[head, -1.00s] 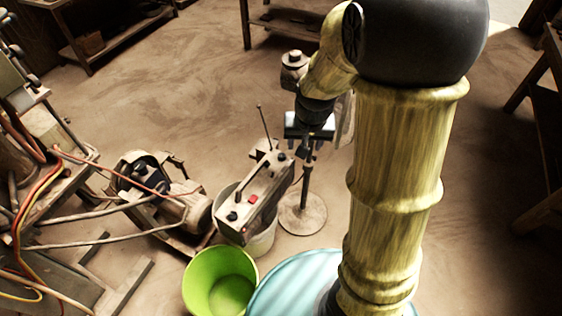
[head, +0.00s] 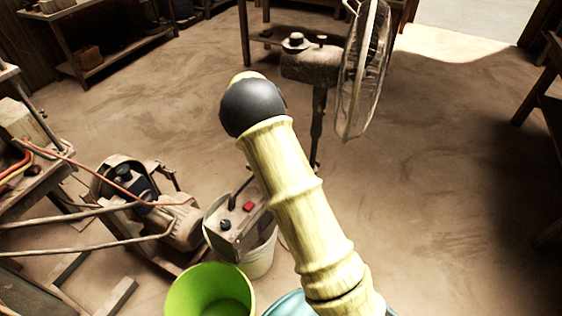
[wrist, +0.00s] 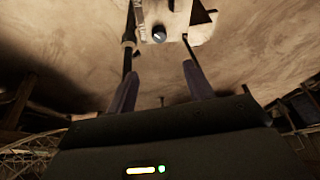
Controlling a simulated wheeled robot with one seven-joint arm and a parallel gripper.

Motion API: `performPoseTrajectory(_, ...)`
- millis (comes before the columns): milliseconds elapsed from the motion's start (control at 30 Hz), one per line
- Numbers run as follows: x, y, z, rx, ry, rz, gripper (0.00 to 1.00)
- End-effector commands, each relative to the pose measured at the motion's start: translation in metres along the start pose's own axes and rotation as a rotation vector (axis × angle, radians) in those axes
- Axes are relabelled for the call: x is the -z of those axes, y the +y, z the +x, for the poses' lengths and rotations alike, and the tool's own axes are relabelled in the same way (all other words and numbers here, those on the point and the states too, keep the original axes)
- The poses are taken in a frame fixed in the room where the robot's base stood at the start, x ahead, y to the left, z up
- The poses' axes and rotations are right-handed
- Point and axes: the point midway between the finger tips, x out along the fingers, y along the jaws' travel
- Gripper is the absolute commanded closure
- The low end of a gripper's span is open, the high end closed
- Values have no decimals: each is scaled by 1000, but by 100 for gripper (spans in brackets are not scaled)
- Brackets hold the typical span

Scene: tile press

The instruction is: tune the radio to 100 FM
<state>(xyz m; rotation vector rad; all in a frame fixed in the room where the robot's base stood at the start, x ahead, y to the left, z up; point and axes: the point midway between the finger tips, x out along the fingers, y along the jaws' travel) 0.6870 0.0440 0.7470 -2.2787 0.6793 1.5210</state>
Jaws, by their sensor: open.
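The radio (head: 240,228) is a worn, box-shaped set with dark knobs and a red button (head: 248,206) on top. It rests tilted on a pale bucket left of my arm in the head view. My arm hides its far right part. My gripper is hidden behind my arm in the head view. In the wrist view my gripper (wrist: 160,86) has its two dark fingers apart, with nothing between them. A light panel with a dark round knob (wrist: 159,35) shows at the top edge, beyond the fingertips; I cannot tell surely whether it is the radio's. The tuned frequency is unreadable.
A green bucket (head: 208,293) stands in front of the radio. A motor-like machine (head: 150,205) with hoses is to its left. A pedestal fan (head: 362,70) stands behind my arm. Workbenches line the back and right. The floor (head: 440,190) at right is clear.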

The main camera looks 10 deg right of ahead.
Motion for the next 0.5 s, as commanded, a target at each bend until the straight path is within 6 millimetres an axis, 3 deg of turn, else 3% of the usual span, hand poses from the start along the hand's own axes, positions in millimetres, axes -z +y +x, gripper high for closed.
performPoseTrajectory(267,0,1,9,-1,-1,-1,48)
performPoseTrajectory(500,-1,1,45,-2,-3,-1,48)
